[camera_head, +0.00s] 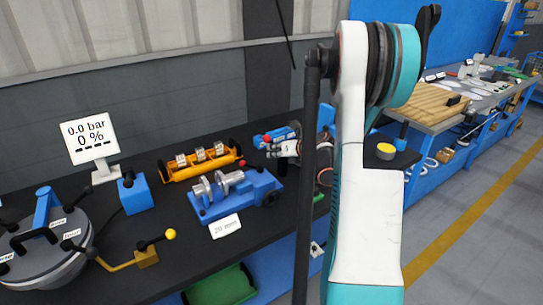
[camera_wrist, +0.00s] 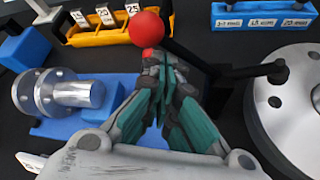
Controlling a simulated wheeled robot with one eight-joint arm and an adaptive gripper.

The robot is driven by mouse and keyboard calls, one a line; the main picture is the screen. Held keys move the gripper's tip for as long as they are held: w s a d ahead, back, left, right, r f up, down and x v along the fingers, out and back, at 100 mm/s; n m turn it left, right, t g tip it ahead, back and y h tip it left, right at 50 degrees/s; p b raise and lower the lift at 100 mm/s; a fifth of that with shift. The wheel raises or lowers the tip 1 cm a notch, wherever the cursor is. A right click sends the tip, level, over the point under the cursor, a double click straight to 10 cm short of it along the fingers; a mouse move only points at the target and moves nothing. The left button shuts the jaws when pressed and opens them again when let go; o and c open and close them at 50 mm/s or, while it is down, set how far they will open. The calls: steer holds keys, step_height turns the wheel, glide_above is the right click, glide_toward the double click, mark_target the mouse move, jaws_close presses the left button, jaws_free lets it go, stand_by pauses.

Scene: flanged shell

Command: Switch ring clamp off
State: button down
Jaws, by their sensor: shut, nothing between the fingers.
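A red ball knob (camera_wrist: 146,29) shows at the top of the wrist view, just beyond my fingertips. It also shows in the head view (camera_head: 242,163), beside the blue fixture (camera_head: 235,195). A dark bar runs down and right from behind the knob, partly hidden by my fingers. My gripper (camera_wrist: 158,58) is shut and empty, its tips close to the knob; I cannot tell whether they touch it. The blue fixture holds a metal flanged cylinder (camera_wrist: 85,94). No part is clearly marked as the ring clamp.
A grey round flange (camera_wrist: 290,120) with a black handle is close on the right in the wrist view. An orange rack (camera_head: 199,160) stands behind the fixture. A yellow-knobbed lever (camera_head: 170,234) and a round lidded vessel (camera_head: 45,250) are at left. A display (camera_head: 88,137) reads 0.0 bar, 0 %.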

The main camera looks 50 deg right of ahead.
steer(key=shift+s+d+r+p, duration=0.2)
steer(key=shift+d+r+p, duration=0.15)
steer(key=shift+d+r, duration=0.8)
steer(key=shift+d+r, duration=0.15)
